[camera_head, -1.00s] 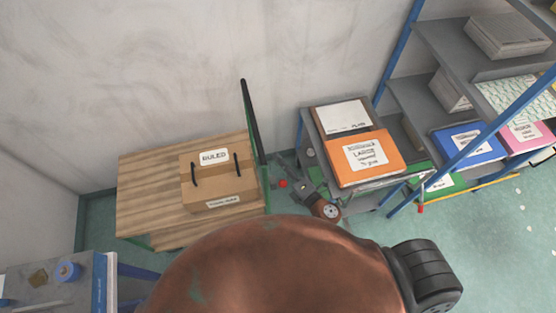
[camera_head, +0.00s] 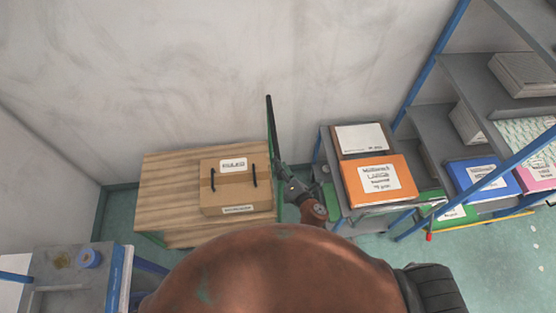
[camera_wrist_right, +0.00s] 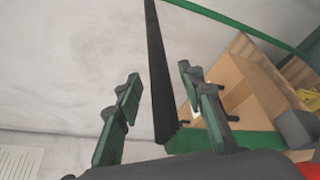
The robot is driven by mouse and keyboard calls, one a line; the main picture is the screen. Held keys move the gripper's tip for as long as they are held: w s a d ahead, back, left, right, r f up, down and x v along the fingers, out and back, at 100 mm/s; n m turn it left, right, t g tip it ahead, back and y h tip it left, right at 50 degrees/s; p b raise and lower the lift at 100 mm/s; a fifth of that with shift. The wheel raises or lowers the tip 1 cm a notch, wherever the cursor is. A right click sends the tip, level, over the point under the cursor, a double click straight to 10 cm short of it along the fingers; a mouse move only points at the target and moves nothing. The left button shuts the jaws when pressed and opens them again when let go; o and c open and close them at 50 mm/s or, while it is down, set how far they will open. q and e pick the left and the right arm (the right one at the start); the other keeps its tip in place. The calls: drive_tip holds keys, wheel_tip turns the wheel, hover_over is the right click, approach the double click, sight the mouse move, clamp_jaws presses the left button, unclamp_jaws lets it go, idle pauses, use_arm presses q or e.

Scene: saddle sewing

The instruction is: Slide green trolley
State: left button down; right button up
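The green trolley has a wooden deck (camera_head: 165,195), a green frame and an upright black handle bar (camera_head: 271,125) at its right end. The handle bar (camera_wrist_right: 160,85) also crosses the right wrist view. A cardboard box (camera_head: 225,192) with two black straps and a label sits on the deck. My right gripper (camera_head: 281,171) is at the handle end, just right of the box. In the right wrist view its green fingers (camera_wrist_right: 158,76) are open, one on each side of the bar, with gaps visible. My left gripper is not in view.
A grey cart (camera_head: 330,165) with an orange folder (camera_head: 380,181) stands close to the right of my right gripper. Blue-framed shelves (camera_head: 430,60) stand further right. A grey table (camera_head: 60,290) is at lower left. A wall is behind the trolley.

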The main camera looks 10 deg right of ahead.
drive_tip(key=shift+x, duration=1.55)
drive_tip(key=shift+c, duration=0.3)
clamp_jaws()
